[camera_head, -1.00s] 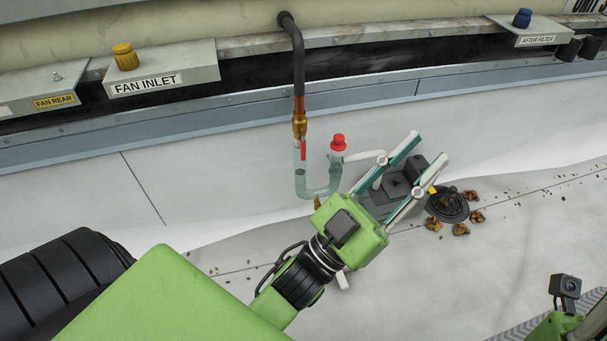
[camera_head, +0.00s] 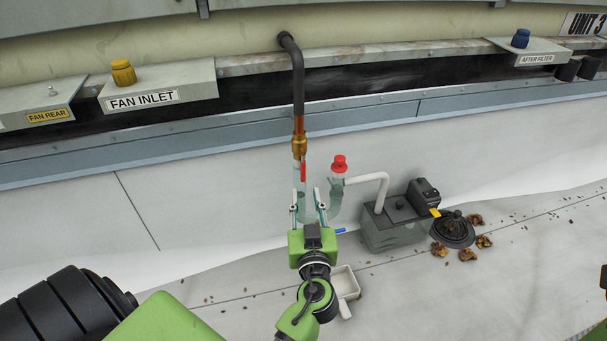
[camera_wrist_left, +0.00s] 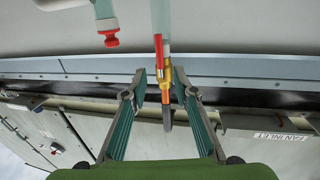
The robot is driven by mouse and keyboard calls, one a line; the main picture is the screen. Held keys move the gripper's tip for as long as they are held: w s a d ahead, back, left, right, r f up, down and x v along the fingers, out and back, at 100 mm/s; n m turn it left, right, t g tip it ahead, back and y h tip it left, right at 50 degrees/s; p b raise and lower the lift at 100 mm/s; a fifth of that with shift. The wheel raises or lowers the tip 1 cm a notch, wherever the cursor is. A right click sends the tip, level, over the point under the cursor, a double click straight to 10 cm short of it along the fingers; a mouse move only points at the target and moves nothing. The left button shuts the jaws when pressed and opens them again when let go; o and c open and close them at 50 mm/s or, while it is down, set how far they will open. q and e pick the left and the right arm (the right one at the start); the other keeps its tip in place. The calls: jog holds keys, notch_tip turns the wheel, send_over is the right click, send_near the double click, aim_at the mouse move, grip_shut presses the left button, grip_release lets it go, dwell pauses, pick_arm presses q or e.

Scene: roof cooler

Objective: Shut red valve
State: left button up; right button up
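A narrow red lever (camera_head: 303,171), which looks like the valve handle, lies along the vertical pipe just below a brass fitting (camera_head: 299,145). In the left wrist view the red lever (camera_wrist_left: 159,50) is also parallel to the pipe, beside the brass fitting (camera_wrist_left: 166,72). My left gripper (camera_head: 307,203) is open, its fingers pointing up at the clear U-shaped tube below the lever. In the left wrist view the open fingers (camera_wrist_left: 160,74) appear on either side of the pipe; I cannot tell whether they touch it. My right gripper is not in view.
A red cap (camera_head: 339,163) tops the tube's other leg, close right of my gripper. A black domed strainer (camera_head: 455,229) and brown debris lie further right. A white scoop (camera_head: 345,284) lies below.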

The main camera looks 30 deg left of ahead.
aim_at(303, 172)
pick_arm(q)
jog(key=x, duration=0.9)
jog(key=shift+w+a+b, duration=0.25)
jog(key=shift+b, duration=0.1)
grip_shut()
